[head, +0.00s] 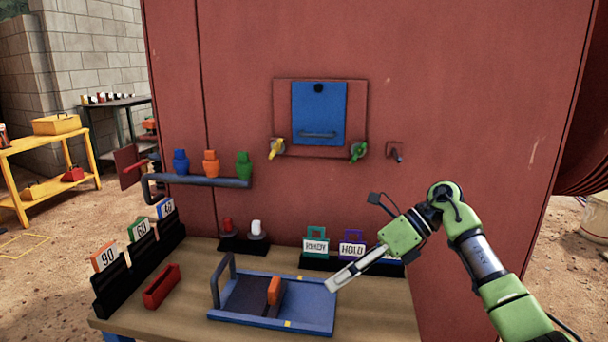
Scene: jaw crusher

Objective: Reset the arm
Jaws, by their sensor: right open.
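My right arm comes in from the lower right, with a bent green elbow. My right gripper (333,284) is open and points down and left, in front of the blue tray's right side as seen here. I cannot tell its height above the tray, and it seems to hold nothing. The blue tray (300,318) lies on the wooden table, with a raised handle at its left and an orange block (274,290) on its dark middle. My left gripper is not in view.
READY (316,245) and HOLD (352,249) tags stand behind the gripper. Number cards (104,254) and a red bin (161,287) are at left. The red machine wall holds a blue panel (319,112) with yellow and green knobs. A pipe shelf (200,180) juts out at left.

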